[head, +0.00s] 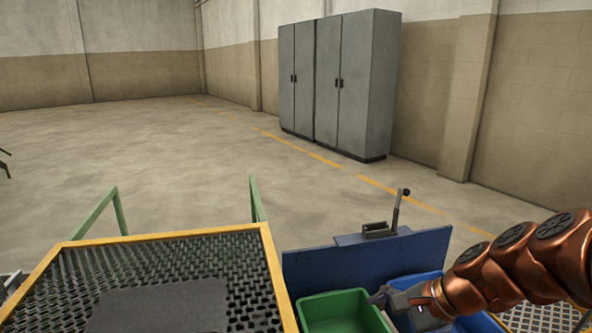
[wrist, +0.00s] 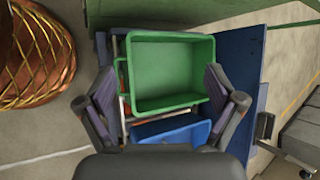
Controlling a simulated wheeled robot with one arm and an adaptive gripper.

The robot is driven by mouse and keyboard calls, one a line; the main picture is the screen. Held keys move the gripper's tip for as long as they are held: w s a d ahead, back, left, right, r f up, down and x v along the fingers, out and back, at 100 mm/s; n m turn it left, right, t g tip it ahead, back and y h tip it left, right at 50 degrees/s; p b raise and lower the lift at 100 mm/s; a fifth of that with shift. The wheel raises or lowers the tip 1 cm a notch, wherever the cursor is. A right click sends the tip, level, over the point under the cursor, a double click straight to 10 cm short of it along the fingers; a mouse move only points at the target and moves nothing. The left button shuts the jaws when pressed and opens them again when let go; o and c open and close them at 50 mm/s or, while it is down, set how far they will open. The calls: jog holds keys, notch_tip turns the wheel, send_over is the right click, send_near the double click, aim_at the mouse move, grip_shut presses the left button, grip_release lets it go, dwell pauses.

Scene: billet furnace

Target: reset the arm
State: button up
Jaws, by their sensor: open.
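My arm comes in from the right edge of the head view, copper-coloured, and ends in my gripper (head: 400,303), which is over the bins. In the wrist view my gripper (wrist: 162,98) is open, its two dark fingers set wide apart with nothing between them. A green bin (wrist: 172,70) lies beyond and between the fingertips and looks empty. It also shows in the head view (head: 340,310), left of my gripper. A blue bin (wrist: 172,130) sits beside the green one, partly hidden by my gripper.
A blue panel (head: 330,264) with a lever fixture (head: 396,212) stands behind the bins. A yellow-edged mesh platform (head: 170,237) with green posts is at left. Grey cabinets (head: 355,85) stand by the far wall. A copper-coloured woven round thing (wrist: 35,55) is at left in the wrist view. Open floor lies beyond.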

jog(key=s+a+r+n+g+h+p, duration=0.1)
jog(key=s+a+r+n+g+p, duration=0.1)
jog(key=s+n+p, duration=0.3)
jog(key=s+a+r+n+g+h+p, duration=0.1)
jog(key=s+r+n+g+h, duration=0.15)
jog(key=s, duration=0.45)
jog(key=s+d+r+n+h+p, duration=0.1)
jog(key=s+d+r+n+p, duration=0.1)
jog(key=s, duration=0.3)
jog(key=s+d+r+n+h+p, duration=0.2)
jog(key=s+n+p, duration=0.1)
jog(key=s, duration=0.3)
jog(key=shift+d+n+g, duration=0.4)
jog(key=shift+n+g, duration=0.05)
jog(key=shift+n, duration=0.3)
jog(key=shift+h, duration=0.25)
jog(key=shift+c, duration=0.3)
